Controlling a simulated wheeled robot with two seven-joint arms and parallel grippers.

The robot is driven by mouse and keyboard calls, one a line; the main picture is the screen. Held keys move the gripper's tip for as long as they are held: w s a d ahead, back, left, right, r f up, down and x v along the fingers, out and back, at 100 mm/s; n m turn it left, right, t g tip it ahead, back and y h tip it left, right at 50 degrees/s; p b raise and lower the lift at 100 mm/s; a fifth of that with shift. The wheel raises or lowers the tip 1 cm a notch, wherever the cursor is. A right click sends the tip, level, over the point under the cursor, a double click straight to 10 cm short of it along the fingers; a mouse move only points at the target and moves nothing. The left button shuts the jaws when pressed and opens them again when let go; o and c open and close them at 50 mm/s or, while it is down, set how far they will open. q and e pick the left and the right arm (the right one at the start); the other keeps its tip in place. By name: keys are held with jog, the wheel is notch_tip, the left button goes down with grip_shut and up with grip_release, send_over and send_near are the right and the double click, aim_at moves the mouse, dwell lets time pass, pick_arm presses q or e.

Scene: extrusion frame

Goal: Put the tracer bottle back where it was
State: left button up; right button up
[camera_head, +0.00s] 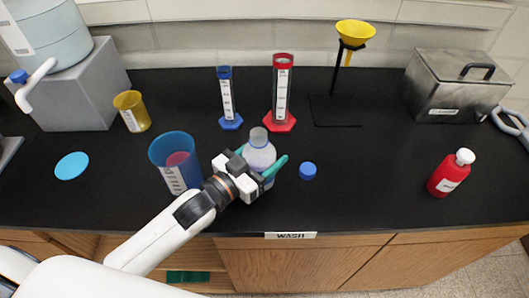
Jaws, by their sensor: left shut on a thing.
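My left gripper (261,161) reaches in from the lower left, its teal fingers shut around a translucent bottle (259,148). The bottle is upright, pale with a lilac tint, at the front middle of the black counter; whether its base touches the counter is hidden by the gripper. A blue cap (308,171) lies on the counter just right of it. A red bottle (446,175) with a white cap and a white label stands at the right. Its label is too small to read, so I cannot tell which bottle is the tracer bottle. My right gripper is not in view.
A blue beaker (172,148) with reddish contents stands close left of my gripper. A yellow cup (132,112), blue cylinder (226,95), red cylinder (282,90), funnel stand (337,85) and metal box (455,85) stand behind. The counter is clear between blue cap and red bottle.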

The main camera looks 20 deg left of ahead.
pick_arm(q)
jog(key=o, duration=1.2)
jog(key=shift+r, duration=0.2)
jog(key=shift+s+a+f, duration=0.15)
jog(key=shift+s+f, duration=0.05)
jog(key=shift+s, duration=0.1)
jog(key=b+v, duration=0.2)
jog(key=v, duration=0.8)
jog(key=shift+s+r, duration=0.1)
jog(key=shift+s, duration=0.05)
jog(key=shift+s+a+r+b, duration=0.1)
jog(key=shift+s+a+b, duration=0.25)
jog(key=shift+s, duration=0.15)
jog(key=shift+d, duration=0.1)
